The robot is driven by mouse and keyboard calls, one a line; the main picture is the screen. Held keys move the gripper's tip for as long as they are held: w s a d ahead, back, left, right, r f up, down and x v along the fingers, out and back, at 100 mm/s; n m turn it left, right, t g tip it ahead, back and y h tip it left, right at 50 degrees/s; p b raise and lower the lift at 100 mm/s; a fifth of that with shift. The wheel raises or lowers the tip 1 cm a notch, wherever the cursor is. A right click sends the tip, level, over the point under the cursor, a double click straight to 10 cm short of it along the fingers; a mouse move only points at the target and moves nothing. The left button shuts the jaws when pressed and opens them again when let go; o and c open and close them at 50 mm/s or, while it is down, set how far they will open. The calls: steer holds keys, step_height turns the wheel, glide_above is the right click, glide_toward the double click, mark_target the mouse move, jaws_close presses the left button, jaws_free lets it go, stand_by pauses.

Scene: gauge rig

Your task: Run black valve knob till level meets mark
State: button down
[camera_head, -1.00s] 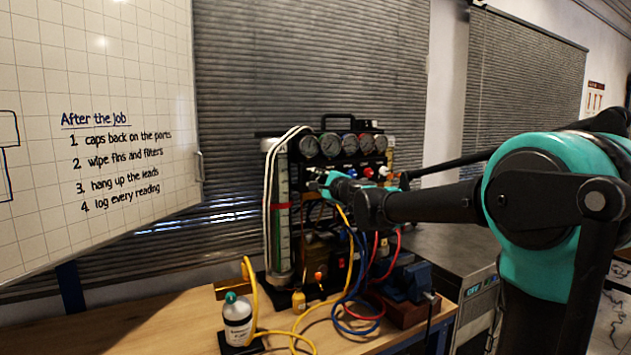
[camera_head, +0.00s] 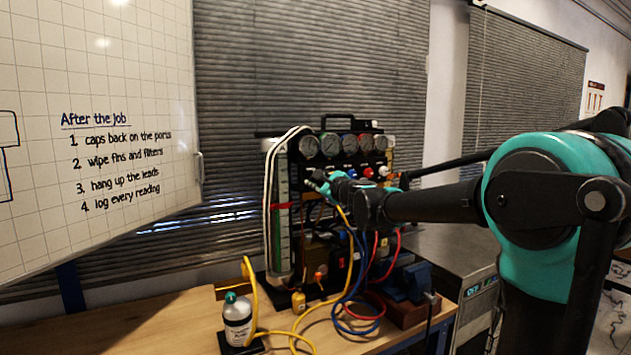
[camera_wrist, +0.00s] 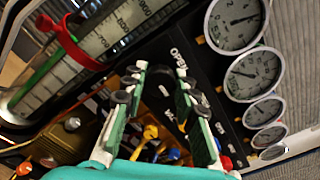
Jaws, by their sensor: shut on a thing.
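The black valve knob (camera_wrist: 158,77) sits on the dark panel beside the word OPEN in the wrist view, largely covered by my fingertips. My gripper (camera_wrist: 160,84) is shut on it, with a finger on either side; in the head view my gripper (camera_head: 318,180) reaches the rig's front and hides the knob. The level tube (camera_wrist: 118,28) has a printed scale and a green column (camera_wrist: 36,82). A red ring mark (camera_wrist: 66,40) is around the tube, and the green top appears close to it; the exact gap is hard to tell. The tube (camera_head: 281,240) stands upright in the head view.
Several round gauges (camera_wrist: 236,20) line the panel close to my right finger. Yellow, blue and red hoses (camera_head: 352,265) hang below my gripper. A blue vise-like block (camera_head: 410,282) is at right.

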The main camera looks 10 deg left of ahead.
steer(key=c, duration=1.2)
jaws_free()
steer(key=shift+o, duration=0.2)
steer(key=v, duration=1.2)
